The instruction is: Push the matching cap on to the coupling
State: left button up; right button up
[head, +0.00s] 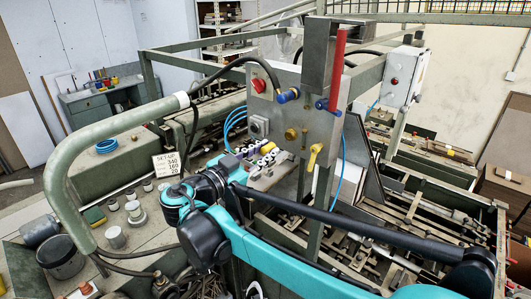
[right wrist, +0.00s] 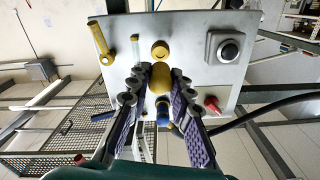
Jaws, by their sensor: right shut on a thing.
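My right gripper (head: 274,156) reaches up towards the grey panel from the left. In the right wrist view its two fingers (right wrist: 160,92) are shut on a yellow cap (right wrist: 160,78), which sits at the fingertips. The cap also shows in the head view (head: 283,155), in front of the panel and apparently clear of it. On the panel are a brass coupling (head: 290,133) and a blue coupling (head: 288,95). In the right wrist view the brass fitting (right wrist: 160,50) lies just above the held cap, and a blue fitting (right wrist: 163,112) shows between the fingers. My left gripper is out of view.
Grey pots (head: 136,212) stand on the bench at left beside a set-up sign (head: 167,163). A green pipe (head: 60,170) arches over the bench.

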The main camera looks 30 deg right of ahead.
aim_at(263, 153)
jog(key=shift+x, duration=2.9)
jog(key=shift+w+d, duration=0.2)
jog(key=shift+d, duration=0.25)
jog(key=o, duration=1)
jog(key=v, duration=1.2)
jog(key=shift+f, duration=0.1)
